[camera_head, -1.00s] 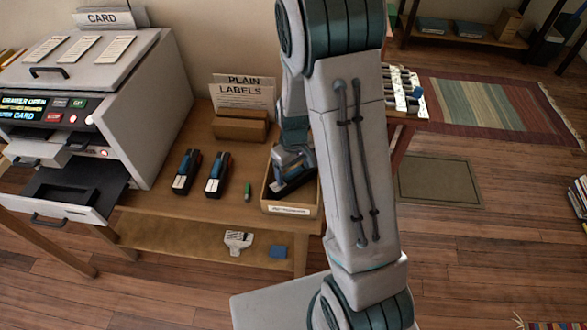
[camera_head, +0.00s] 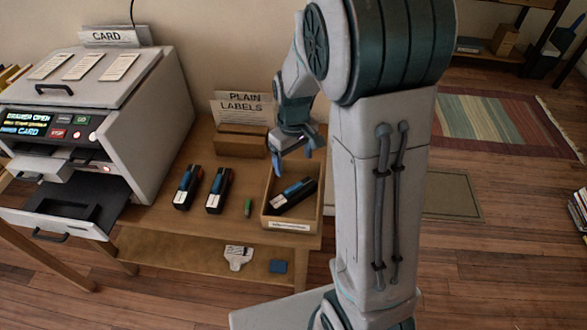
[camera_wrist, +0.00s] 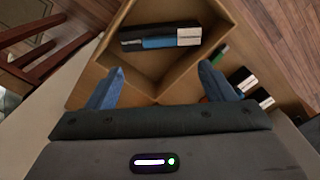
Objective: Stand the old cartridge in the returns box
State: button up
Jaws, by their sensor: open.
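The returns box (camera_head: 291,226) is an open wooden box with a front label, at the right end of the table. A black cartridge with a blue band and a white end label (camera_head: 297,193) is inside it, slanting up to the right in the head view. The cartridge also shows in the wrist view (camera_wrist: 160,37), along the box's far side; whether it leans on a wall I cannot tell. My gripper (camera_head: 295,155) is above the back of the box, open and empty, its blue fingers apart from the cartridge. The box's rim shows between and beyond the fingers (camera_wrist: 222,20).
Two similar cartridges (camera_head: 187,187) (camera_head: 219,190) and a small green item (camera_head: 248,207) are left of the box. A printer (camera_head: 85,120) with its drawer (camera_head: 57,205) open stands at left. A "PLAIN LABELS" sign (camera_head: 243,107) and wooden block (camera_head: 241,140) are behind.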

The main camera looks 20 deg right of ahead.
jog(key=s+r+m+t, duration=0.1)
jog(key=s+r+m, duration=0.1)
jog(key=s+r, duration=0.3)
jog(key=s+r+m+t, duration=0.1)
jog(key=s+r+m, duration=0.1)
jog(key=s+r, duration=0.4)
jog(key=s, duration=0.5)
jog(key=shift+s+a+r+m+t, duration=0.15)
jog(key=shift+s+m+t, duration=0.15)
jog(key=shift+m, duration=0.1)
jog(key=shift+w, duration=0.1)
jog(key=shift+c, duration=0.4)
